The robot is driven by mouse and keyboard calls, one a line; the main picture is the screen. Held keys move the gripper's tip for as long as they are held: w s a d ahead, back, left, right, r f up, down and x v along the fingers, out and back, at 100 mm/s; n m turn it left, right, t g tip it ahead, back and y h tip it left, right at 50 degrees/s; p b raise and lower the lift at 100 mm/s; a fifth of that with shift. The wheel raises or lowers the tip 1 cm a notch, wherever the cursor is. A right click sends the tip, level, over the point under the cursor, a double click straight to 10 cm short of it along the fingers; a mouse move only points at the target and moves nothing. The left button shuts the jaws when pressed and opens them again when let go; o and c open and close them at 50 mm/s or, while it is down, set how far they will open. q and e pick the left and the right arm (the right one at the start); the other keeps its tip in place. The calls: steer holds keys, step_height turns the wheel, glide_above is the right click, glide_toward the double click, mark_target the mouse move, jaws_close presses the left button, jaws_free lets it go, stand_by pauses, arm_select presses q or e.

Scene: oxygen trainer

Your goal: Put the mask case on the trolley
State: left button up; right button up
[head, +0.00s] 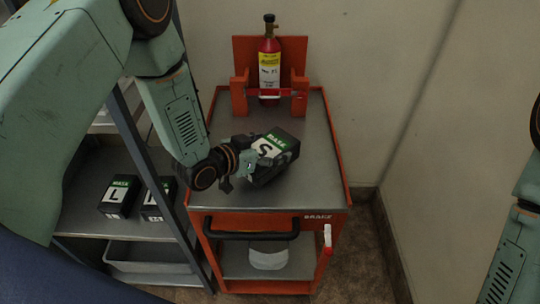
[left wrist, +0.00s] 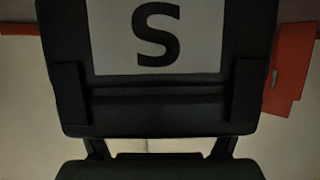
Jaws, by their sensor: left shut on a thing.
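A black mask case with a green band and a white label reading S (head: 275,145) is over the middle of the trolley's grey top. My left gripper (head: 262,162) is shut on this case, reaching it from the left. The case is tilted in the head view, and I cannot tell whether it touches the top. In the left wrist view the case (left wrist: 160,100) fills the middle, its S label towards the camera. The trolley (head: 310,192) has an orange frame and a grey top with a raised orange rim. My right gripper is out of view; only part of that arm shows.
A red cylinder with a yellow label (head: 269,65) stands in an orange holder (head: 240,95) at the trolley's back. Two more mask cases, one marked L (head: 118,196) and another (head: 158,200), sit on the left shelf (head: 80,218). The trolley top's right side is clear.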

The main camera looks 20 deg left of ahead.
arm_select(q)
step_height(320, 180, down, 2)
steer(key=shift+s+f, duration=0.1)
steer(key=shift+f, duration=0.05)
steer(key=shift+w+d+f, duration=0.15)
steer(key=shift+w, duration=0.05)
steer(key=shift+f, duration=0.1)
steer(key=o, duration=1.2)
steer(key=shift+s, duration=0.15)
steer(key=o, duration=0.3)
steer(key=shift+s, duration=0.1)
